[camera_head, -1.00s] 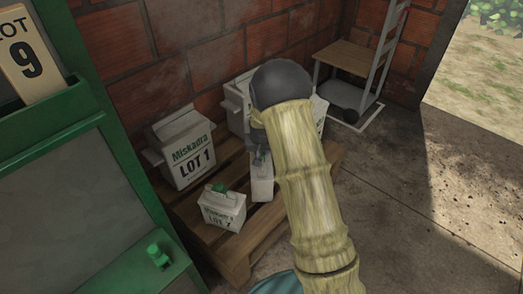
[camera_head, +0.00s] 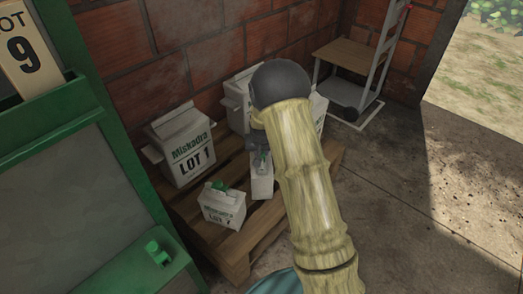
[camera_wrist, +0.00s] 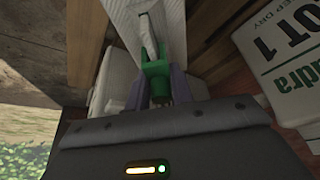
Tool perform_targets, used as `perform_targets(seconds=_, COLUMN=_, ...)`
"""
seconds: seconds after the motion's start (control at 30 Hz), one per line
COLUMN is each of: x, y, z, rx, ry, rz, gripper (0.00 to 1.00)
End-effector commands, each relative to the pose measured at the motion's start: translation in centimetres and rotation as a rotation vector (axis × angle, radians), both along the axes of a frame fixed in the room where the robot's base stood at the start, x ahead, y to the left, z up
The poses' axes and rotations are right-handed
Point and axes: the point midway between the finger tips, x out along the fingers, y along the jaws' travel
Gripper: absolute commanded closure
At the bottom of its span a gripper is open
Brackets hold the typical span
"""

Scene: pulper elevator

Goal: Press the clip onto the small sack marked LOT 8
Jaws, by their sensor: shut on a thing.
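My gripper (camera_wrist: 156,88) is shut on a green clip (camera_wrist: 155,72), with a grey-purple finger on each side. The clip's prongs point at the top of a white small sack (camera_wrist: 153,18) and appear to meet its narrow top edge; I cannot tell how far they are on it. In the head view this small sack (camera_head: 262,183) stands on the pallet, partly behind my arm, with the clip (camera_head: 261,159) at its top. Its lot mark cannot be read. A small sack marked LOT 7 (camera_head: 222,208) stands to its left with a green clip on top.
A large sack marked LOT 1 (camera_head: 184,148) stands behind on the wooden pallet (camera_head: 232,262). Another large sack (camera_head: 237,100) is partly behind my arm. Another green clip (camera_head: 157,253) sits on the green frame (camera_head: 105,130) at left. A hand truck (camera_head: 385,55) stands at the back right.

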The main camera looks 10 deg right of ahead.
Motion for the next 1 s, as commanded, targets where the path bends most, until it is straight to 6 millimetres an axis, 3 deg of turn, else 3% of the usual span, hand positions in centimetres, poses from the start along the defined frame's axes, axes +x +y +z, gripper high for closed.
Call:
perform_targets(seconds=0.27, x=0.01, y=0.00, z=0.02, rx=0.000, ry=0.000, rz=0.000, gripper=0.98)
perform_targets(seconds=0.3, x=0.01, y=0.00, z=0.02, rx=0.000, ry=0.000, rz=0.000, gripper=0.69)
perform_targets(seconds=0.4, x=0.01, y=0.00, z=0.03, rx=0.000, ry=-0.001, rz=0.000, gripper=0.52)
perform_targets(seconds=0.6, x=0.01, y=0.00, z=0.03, rx=0.000, ry=-0.001, rz=0.000, gripper=0.52)
perform_targets(seconds=0.7, x=0.02, y=0.01, z=0.02, rx=0.000, ry=0.000, rz=0.000, gripper=0.32)
perform_targets(seconds=0.73, x=0.01, y=0.01, z=0.03, rx=0.000, ry=-0.001, rz=0.000, gripper=0.30)
perform_targets(seconds=1.0, x=0.02, y=0.00, z=0.09, rx=0.000, ry=-0.001, rz=0.000, gripper=0.30)
